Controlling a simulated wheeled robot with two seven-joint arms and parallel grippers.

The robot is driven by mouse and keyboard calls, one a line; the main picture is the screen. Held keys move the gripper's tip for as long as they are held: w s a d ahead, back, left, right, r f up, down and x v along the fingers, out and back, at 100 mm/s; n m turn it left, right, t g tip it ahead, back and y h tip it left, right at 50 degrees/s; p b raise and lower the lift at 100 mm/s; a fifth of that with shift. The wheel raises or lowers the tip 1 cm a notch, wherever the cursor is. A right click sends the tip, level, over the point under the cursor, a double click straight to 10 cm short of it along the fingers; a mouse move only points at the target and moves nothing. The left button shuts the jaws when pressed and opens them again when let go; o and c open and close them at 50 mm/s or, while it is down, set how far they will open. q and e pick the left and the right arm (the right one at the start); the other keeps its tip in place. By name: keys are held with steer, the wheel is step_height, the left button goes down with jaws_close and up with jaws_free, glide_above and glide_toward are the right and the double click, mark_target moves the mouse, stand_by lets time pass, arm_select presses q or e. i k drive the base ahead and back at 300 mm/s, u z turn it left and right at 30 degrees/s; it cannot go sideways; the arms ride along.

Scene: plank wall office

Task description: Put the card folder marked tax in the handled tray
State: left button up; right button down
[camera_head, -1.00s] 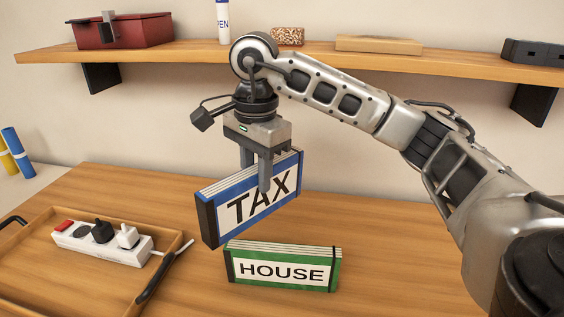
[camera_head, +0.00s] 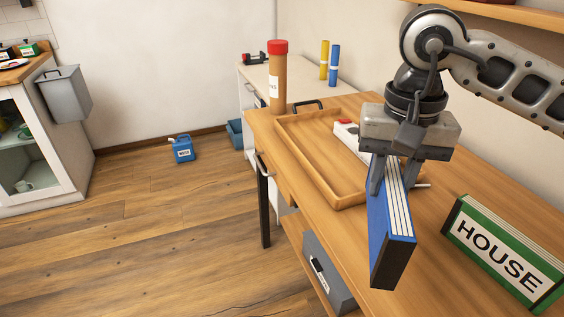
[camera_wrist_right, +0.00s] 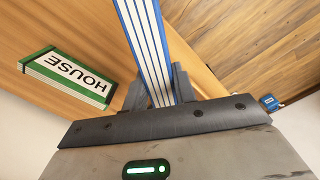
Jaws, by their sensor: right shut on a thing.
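The blue card folder (camera_head: 390,225) is held up above the table by my right gripper (camera_head: 394,182). The fingers are shut on its upper edge. Its marked face is turned out of sight; its page edges and dark end show. In the right wrist view the folder (camera_wrist_right: 147,45) sits between the fingers (camera_wrist_right: 160,95). The wooden handled tray (camera_head: 308,150) lies on the table left of and beyond the folder, with a dark handle at its far end. The folder is apart from the tray floor, near its right front side. My left gripper is not in view.
A green HOUSE folder (camera_head: 505,255) stands on the table to the right; it also shows in the wrist view (camera_wrist_right: 66,76). A red-capped tube (camera_head: 277,80) stands behind the tray. The tray's left part is clear.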

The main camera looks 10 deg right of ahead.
mark_target(322, 154)
steer(key=u, duration=1.15)
steer(key=i, duration=0.9)
steer(key=z, duration=1)
steer(key=i, duration=0.35)
steer(key=z, duration=0.35)
